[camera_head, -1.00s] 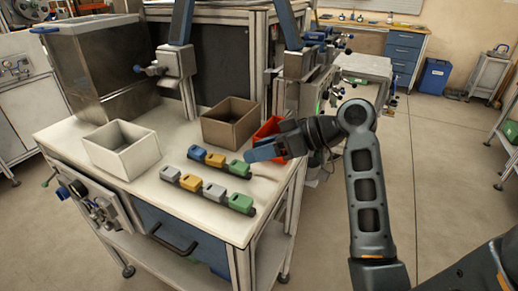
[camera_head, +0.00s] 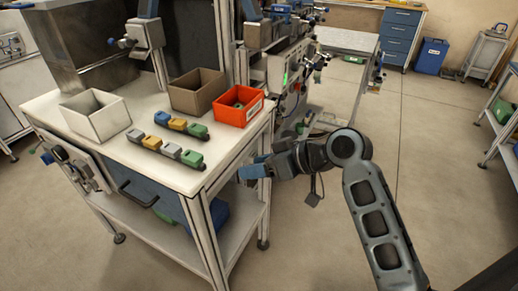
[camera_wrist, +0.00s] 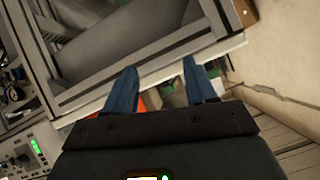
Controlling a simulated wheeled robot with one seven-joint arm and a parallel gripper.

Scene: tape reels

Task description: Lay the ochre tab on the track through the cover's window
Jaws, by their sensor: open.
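Two ochre pieces sit on the white table in the head view. One (camera_head: 177,124) is in the back row between a blue and a green piece. The other (camera_head: 152,142) is in the front row between two grey pieces. I cannot tell whether either is the ochre tab. I cannot make out a track or a cover with a window. My gripper (camera_head: 250,171) is past the table's right edge, to the right of both rows and apart from them. Its blue fingers stand apart and empty in the wrist view (camera_wrist: 160,68).
A white bin (camera_head: 96,120), a brown bin (camera_head: 197,100) and a red bin (camera_head: 237,115) stand on the table (camera_head: 120,158). A machine with a green light (camera_head: 285,75) stands behind on the right. Open floor (camera_head: 430,150) lies to the right.

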